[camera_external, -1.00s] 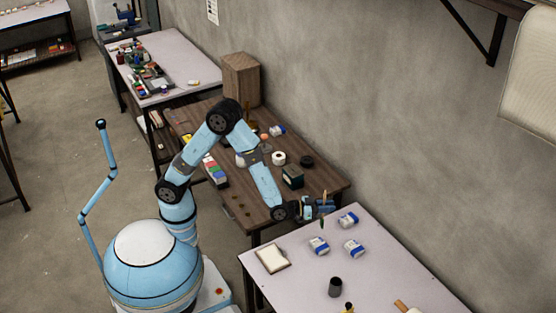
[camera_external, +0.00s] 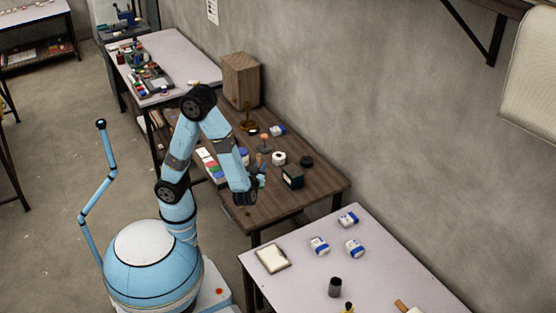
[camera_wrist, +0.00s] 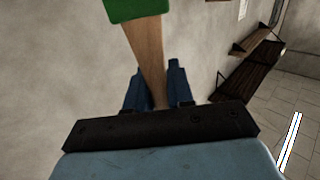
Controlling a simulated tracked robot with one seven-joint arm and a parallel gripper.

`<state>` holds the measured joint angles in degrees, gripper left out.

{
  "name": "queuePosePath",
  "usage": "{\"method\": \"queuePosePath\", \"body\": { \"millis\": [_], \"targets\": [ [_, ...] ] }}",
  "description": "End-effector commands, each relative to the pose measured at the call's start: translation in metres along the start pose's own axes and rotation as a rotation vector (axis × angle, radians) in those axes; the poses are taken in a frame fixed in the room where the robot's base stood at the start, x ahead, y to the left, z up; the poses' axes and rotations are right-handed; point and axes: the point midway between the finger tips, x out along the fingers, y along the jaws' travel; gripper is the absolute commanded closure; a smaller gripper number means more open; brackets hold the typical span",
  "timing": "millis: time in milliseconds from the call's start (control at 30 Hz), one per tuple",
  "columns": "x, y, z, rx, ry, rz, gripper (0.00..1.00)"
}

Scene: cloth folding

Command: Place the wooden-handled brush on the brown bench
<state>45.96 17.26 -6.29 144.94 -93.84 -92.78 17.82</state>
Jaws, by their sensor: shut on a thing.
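The brush shows in the wrist view as a pale wooden handle (camera_wrist: 148,50) with a green part at its far end. My gripper (camera_wrist: 157,88) is shut on the wooden handle, with a blue finger on either side. In the external view my gripper (camera_external: 261,178) is over the brown bench (camera_external: 318,187), near its front side and left of a dark box. The brush is held up in the gripper, but it is too small in the external view to make out clearly.
On the bench stand a dark box (camera_external: 292,177), a white roll (camera_external: 278,158), a black round item (camera_external: 306,161), and colored blocks (camera_external: 210,166). A tall wooden box (camera_external: 241,79) stands at the far end. Bare wood shows at the bench's near right end.

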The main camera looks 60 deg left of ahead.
Motion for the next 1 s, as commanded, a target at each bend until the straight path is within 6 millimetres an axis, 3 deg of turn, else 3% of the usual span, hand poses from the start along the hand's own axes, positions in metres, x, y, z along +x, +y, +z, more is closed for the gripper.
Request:
{"method": "queuePosePath", "body": {
  "millis": [133,367,833,1000],
  "targets": [
    [0.0,-0.014,-0.001,-0.001,0.0,-0.04,1.0],
    [0.003,-0.011,0.001,0.0,0.0,-0.045,1.0],
    [0.05,0.061,0.04,0.0,-0.001,-0.045,1.0],
    [0.061,0.077,0.063,0.003,-0.001,-0.045,1.0]
  ]
}}
